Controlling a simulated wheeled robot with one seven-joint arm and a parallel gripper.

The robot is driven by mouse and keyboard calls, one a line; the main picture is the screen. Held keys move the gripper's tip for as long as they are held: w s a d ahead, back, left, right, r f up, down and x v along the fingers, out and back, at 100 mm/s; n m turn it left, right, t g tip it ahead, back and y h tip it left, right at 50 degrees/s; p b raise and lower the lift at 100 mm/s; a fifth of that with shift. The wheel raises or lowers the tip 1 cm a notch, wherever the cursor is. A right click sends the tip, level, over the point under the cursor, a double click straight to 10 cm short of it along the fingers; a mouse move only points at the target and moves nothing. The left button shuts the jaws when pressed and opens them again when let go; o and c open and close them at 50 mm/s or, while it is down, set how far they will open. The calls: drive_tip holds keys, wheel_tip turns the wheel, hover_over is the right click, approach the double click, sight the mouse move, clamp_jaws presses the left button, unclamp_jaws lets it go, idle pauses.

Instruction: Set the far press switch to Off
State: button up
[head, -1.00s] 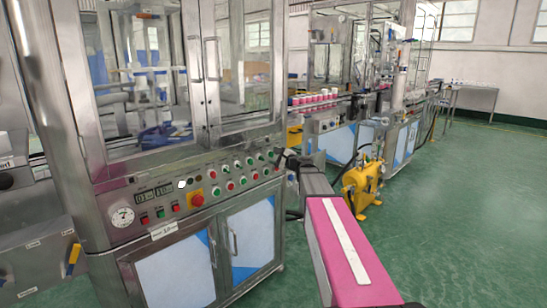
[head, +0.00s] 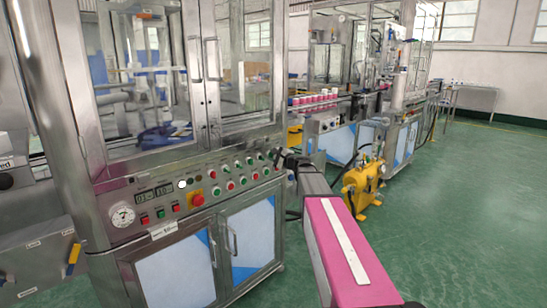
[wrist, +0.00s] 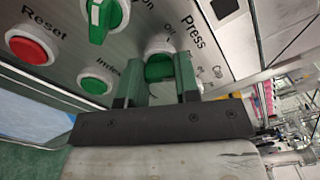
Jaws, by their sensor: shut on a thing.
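The far press switch (wrist: 160,70) is a round green knob on the steel panel, beside the printed word "Press" and smaller on/off lettering. In the wrist view it sits between the two fingers of my gripper (wrist: 158,76), which is shut on it. The fingers hide parts of the knob, and I cannot tell which mark its handle points to. In the head view my gripper (head: 281,160) is at the right end of the front machine's control panel, and the switch is hidden there.
Another green switch (wrist: 102,14), a red Reset button (wrist: 27,47) and a green Index button (wrist: 95,84) lie close by on the panel. In the head view, a yellow pump (head: 362,185) stands beyond my arm. The green floor at right is clear.

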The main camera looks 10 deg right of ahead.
drive_tip(key=n, duration=1.1)
drive_tip(key=shift+n, duration=0.3)
idle(0.5)
drive_tip(key=o, duration=0.9)
drive_tip(key=v, duration=1.1)
drive_tip(key=shift+a, duration=0.1)
